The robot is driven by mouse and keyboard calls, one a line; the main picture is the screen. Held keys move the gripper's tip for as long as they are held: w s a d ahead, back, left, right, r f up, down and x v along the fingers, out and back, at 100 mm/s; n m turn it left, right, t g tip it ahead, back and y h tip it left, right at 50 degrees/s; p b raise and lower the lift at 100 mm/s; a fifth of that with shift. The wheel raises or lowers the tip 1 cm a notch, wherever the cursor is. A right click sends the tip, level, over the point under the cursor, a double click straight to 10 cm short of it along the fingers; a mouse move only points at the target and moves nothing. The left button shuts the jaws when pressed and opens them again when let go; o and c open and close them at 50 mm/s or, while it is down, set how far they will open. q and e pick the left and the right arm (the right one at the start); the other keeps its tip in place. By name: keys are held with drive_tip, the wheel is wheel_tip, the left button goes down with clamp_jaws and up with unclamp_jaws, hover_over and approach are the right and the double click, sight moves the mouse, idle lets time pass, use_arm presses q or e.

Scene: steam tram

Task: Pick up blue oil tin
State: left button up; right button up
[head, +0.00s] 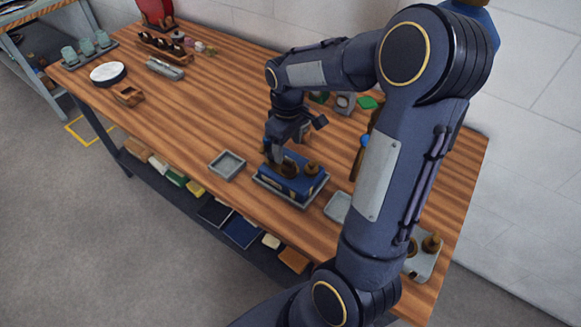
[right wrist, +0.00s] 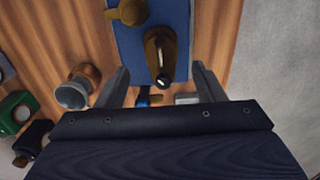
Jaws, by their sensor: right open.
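The blue oil tin (head: 301,184) stands in a shallow grey tray (head: 271,188) near the front edge of the wooden table in the head view. It has brass fittings on top. The right wrist view shows the top of the blue tin (right wrist: 128,45), with a round brass cap (right wrist: 130,12) and a longer brass fitting (right wrist: 160,52). My right gripper (head: 283,148) is over the tin, pointing down. In the right wrist view its fingers (right wrist: 161,85) are apart, with the longer brass fitting between them in the picture. Contact cannot be told. My left gripper is not in view.
An empty grey tray (head: 227,165) lies left of the tin, and another (head: 338,207) lies right of it. A green item (head: 367,102) is behind my right arm. A wooden rack (head: 165,48) and a white round thing (head: 108,73) stand at the far left. The table's middle is clear.

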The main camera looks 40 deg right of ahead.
sight(288, 160)
wheel_tip(288, 160, down, 7)
drive_tip(key=shift+f+p, duration=0.1)
drive_tip(key=shift+p, duration=0.55)
drive_tip(key=shift+c, duration=0.4)
clamp_jaws()
